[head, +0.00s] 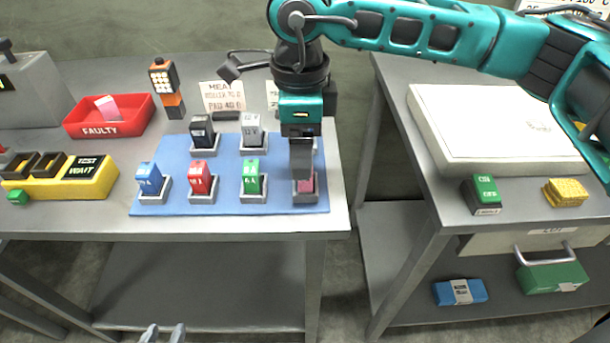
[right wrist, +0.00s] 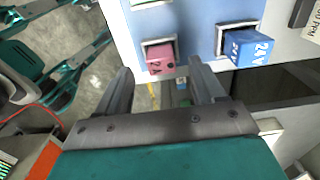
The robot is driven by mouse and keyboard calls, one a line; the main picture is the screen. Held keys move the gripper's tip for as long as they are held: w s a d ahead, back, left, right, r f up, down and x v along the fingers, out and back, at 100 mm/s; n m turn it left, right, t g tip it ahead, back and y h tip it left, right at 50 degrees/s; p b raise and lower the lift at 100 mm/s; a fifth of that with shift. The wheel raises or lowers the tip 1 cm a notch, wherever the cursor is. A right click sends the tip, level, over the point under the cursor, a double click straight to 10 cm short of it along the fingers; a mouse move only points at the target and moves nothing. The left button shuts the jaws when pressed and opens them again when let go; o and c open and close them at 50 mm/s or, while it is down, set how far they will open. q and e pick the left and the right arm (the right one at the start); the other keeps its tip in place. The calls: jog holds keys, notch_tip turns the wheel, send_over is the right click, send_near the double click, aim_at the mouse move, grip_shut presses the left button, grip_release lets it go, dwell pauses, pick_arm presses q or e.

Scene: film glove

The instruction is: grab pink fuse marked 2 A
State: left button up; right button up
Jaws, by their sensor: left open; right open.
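The pink fuse (right wrist: 160,59) stands in a grey socket at the near right corner of the light blue board (head: 225,205); its dark marking looks like 2 A in the right wrist view. In the head view only its lower part (head: 306,185) shows below my right gripper (head: 303,172). My right gripper (right wrist: 160,66) points down over it, open, with the pink fuse in line with the gap between its fingertips. I cannot tell whether the fingers overlap it. My left gripper (head: 162,333) is at the bottom edge of the head view, open and empty, away from the board.
A blue fuse marked 24V (right wrist: 247,50) stands close by. Green (head: 252,178), red (head: 201,179), blue (head: 152,180), black (head: 202,132) and grey (head: 251,131) fuses share the board. A red FAULTY bin (head: 130,122) holds a pink piece. A gap separates the right table (head: 440,200).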

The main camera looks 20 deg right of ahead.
jog(key=f, duration=0.5)
jog(key=shift+d, duration=0.3)
jog(key=shift+c, duration=0.3)
jog(key=c, duration=1)
jog(key=shift+r, duration=0.1)
